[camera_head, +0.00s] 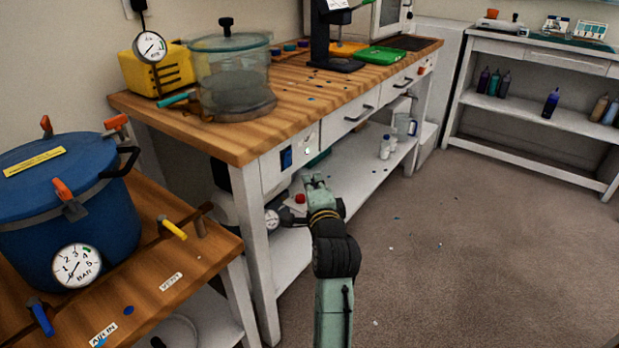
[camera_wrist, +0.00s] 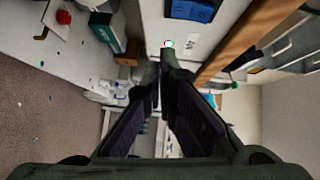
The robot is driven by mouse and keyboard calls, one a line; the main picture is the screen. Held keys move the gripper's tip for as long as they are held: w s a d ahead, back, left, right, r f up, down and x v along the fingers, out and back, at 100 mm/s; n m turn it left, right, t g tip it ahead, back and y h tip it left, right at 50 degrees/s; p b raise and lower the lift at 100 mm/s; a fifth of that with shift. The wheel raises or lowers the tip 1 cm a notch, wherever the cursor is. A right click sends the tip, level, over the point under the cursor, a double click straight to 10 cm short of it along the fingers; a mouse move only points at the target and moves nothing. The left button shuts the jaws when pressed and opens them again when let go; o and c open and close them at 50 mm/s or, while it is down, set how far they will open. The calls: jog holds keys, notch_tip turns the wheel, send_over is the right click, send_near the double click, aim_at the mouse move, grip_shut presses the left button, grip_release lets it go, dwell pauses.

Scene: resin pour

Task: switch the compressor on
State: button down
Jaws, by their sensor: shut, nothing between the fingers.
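A white panel on the bench front carries a blue rocker switch (camera_head: 286,158) and a small round light or button to its right. The blue rocker (camera_wrist: 193,10) is at the top of the wrist view, and the small round spot (camera_wrist: 168,43) is just beyond my fingertips. My gripper (camera_head: 314,180) is shut and empty, in front of and below the panel; contact cannot be told. In the wrist view its fingers (camera_wrist: 166,66) meet. Under the bench are a round gauge (camera_head: 272,220) and a red knob (camera_head: 300,198), perhaps the compressor's, partly hidden by my arm.
A blue pressure pot (camera_head: 62,215) stands on the low wooden table at left. A clear vacuum chamber (camera_head: 233,80) and yellow pump (camera_head: 158,68) stand on the bench (camera_head: 240,140). Bottles (camera_head: 385,147) stand on its lower shelf. Floor (camera_head: 450,250) at right is mostly clear.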

jog(key=s+d, duration=0.1)
jog(key=s, duration=0.7)
jog(key=shift+f, duration=0.45)
jog(key=shift+s, duration=0.15)
